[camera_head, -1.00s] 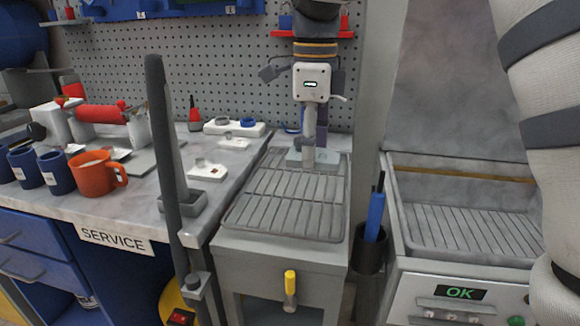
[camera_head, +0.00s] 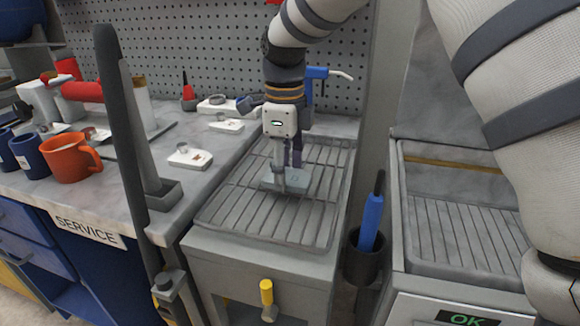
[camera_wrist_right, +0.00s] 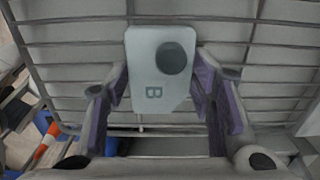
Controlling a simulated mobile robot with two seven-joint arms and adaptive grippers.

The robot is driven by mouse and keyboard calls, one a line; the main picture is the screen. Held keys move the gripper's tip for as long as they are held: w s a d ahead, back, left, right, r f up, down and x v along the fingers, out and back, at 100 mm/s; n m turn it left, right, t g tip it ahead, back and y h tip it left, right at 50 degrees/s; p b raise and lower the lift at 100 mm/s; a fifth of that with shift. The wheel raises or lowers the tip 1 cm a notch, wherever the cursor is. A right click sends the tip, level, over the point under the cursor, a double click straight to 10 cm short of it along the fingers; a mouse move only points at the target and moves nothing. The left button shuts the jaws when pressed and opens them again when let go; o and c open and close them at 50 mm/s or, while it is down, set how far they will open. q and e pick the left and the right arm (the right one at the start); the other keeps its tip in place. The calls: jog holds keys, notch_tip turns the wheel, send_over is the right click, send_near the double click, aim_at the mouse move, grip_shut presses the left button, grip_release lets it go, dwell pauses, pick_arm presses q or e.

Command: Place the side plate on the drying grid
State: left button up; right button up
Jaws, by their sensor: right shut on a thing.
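The side plate (camera_head: 298,180) is a small pale grey-blue plate with an upright post. It is over the back-middle part of the drying grid (camera_head: 240,212), a wire rack on a grey cabinet. My right gripper (camera_head: 283,150) points down from above and is shut on the side plate by its post. My left gripper is not in view.
A marble bench (camera_head: 120,190) at left carries an orange mug (camera_head: 68,160), blue mugs and small white plates. A dark post (camera_head: 125,120) stands at its front edge. A blue-handled tool in a black holder (camera_head: 368,240) is right of the grid. The front grid is clear.

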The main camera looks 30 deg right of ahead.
jog(key=shift+w+a, duration=0.3)
jog(key=shift+w, duration=0.2)
jog(key=o, duration=1.4)
jog(key=shift+c, duration=0.2)
jog(key=shift+o, duration=0.8)
jog(key=shift+s+d+r, duration=0.1)
jog(key=shift+s, duration=0.05)
notch_tip(320, 180, up, 12)
